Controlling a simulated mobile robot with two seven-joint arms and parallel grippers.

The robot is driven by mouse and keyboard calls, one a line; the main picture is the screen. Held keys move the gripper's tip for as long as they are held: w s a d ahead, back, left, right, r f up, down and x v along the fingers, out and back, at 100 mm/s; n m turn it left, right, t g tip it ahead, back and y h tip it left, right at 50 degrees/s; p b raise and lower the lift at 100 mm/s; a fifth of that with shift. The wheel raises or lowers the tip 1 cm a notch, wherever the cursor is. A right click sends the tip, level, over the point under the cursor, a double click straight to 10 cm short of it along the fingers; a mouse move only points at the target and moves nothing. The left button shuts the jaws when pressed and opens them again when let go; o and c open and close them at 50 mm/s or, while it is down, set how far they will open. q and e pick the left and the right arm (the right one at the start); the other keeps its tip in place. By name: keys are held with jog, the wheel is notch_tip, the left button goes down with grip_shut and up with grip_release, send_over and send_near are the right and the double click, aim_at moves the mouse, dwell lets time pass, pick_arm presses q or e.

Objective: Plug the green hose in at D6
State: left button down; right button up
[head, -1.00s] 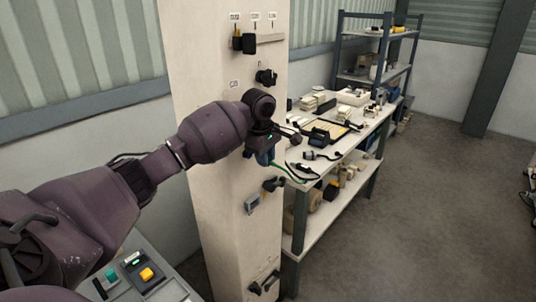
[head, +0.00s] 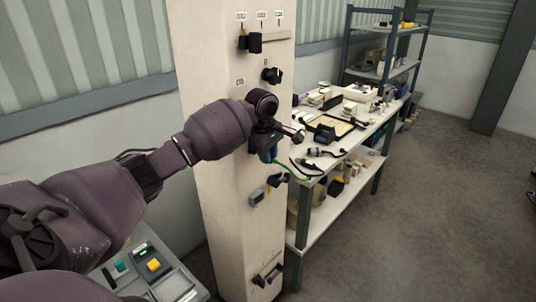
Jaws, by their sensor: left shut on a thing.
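My left arm comes in from the left and its gripper (head: 268,148) is at the cream column (head: 225,175), at about mid height. The gripper is shut, and its fingers are small and dark in this view. A thin green hose (head: 291,170) runs out from below the gripper to the right, in front of the workbench. The hose's end at the gripper is hidden, so I cannot tell whether it touches the column. Small labels (head: 261,15) show at the column's top, too small to read, so I cannot tell which one is D6. My right gripper is not in view.
Dark fittings stick out of the column above (head: 272,75) and below (head: 277,180) the gripper. A cluttered workbench (head: 307,170) stands to the right, with a shelf rack (head: 346,60) behind. A control panel (head: 150,268) is at lower left. The floor (head: 440,200) at right is clear.

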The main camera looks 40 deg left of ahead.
pick_arm(q)
jog(key=shift+a, duration=1.05)
dwell(2.0)
jog(key=c, duration=0.9)
grip_release()
jog(key=shift+c, duration=0.2)
jog(key=r, duration=0.6)
jog(key=shift+s+b, duration=0.35)
jog(key=shift+s+r, duration=0.15)
jog(key=shift+r, duration=0.6)
